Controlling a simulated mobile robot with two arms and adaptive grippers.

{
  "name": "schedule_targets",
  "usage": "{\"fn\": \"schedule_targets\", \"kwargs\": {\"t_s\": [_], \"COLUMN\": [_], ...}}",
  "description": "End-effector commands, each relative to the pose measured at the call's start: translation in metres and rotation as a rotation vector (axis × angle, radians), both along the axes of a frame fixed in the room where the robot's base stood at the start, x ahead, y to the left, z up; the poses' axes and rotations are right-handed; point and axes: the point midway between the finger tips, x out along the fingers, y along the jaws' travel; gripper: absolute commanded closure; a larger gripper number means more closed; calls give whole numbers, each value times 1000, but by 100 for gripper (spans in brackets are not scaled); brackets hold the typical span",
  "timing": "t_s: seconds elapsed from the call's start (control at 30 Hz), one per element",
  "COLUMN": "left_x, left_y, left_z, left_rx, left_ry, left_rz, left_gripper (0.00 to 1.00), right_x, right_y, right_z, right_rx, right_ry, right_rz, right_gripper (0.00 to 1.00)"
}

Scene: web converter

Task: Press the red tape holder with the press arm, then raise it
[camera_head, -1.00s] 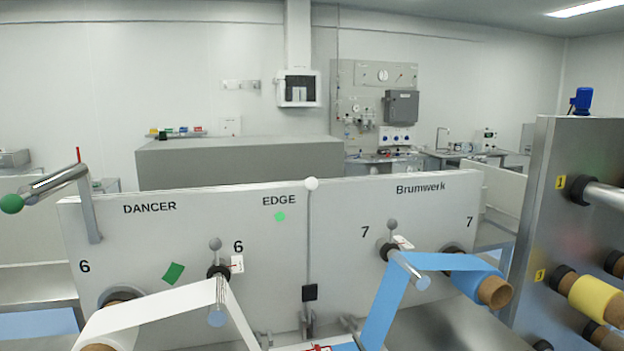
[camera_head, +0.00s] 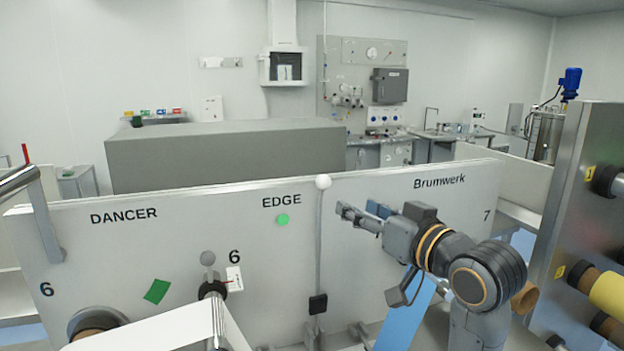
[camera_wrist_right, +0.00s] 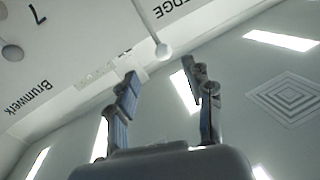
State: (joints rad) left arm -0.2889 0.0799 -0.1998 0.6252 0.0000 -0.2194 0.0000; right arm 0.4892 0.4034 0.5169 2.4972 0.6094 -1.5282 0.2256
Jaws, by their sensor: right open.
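A thin upright arm with a white ball knob (camera_head: 322,182) and a black block (camera_head: 317,303) at its lower end stands in front of the white panel, between DANCER and Brumwerk; it looks like the press arm. Its knob (camera_wrist_right: 163,51) also shows in the right wrist view, just beyond the fingertips. My right gripper (camera_head: 358,213) is open and empty, a little right of and below the knob, apart from it. In the right wrist view its fingers (camera_wrist_right: 160,74) stand spread. The red tape holder does not show. My left gripper is out of view.
A white web (camera_head: 150,335) runs over a roller at lower left. A blue web (camera_head: 407,318) hangs behind my right arm. A metal stand with a yellow roll (camera_head: 605,292) is at the right. The space above the panel is clear.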

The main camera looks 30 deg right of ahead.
Motion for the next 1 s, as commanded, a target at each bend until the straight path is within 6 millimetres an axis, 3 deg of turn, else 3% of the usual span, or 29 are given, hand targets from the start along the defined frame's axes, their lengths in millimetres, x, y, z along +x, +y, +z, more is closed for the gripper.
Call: {"fn": "schedule_targets", "kwargs": {"t_s": [0.17,0.43,0.7,1.0], "left_x": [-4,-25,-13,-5], "left_y": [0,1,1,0], "left_z": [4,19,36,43], "left_rx": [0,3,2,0], "left_ry": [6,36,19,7], "left_rz": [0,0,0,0], "left_gripper": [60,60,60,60], "right_x": [8,60,112,135], "right_y": [-2,-3,-5,-6], "right_z": [9,9,8,6], "right_rx": [6,9,6,3], "right_ry": [-19,-14,-14,-16], "right_rz": [1,2,0,0], "right_gripper": [48,48,48,48]}}
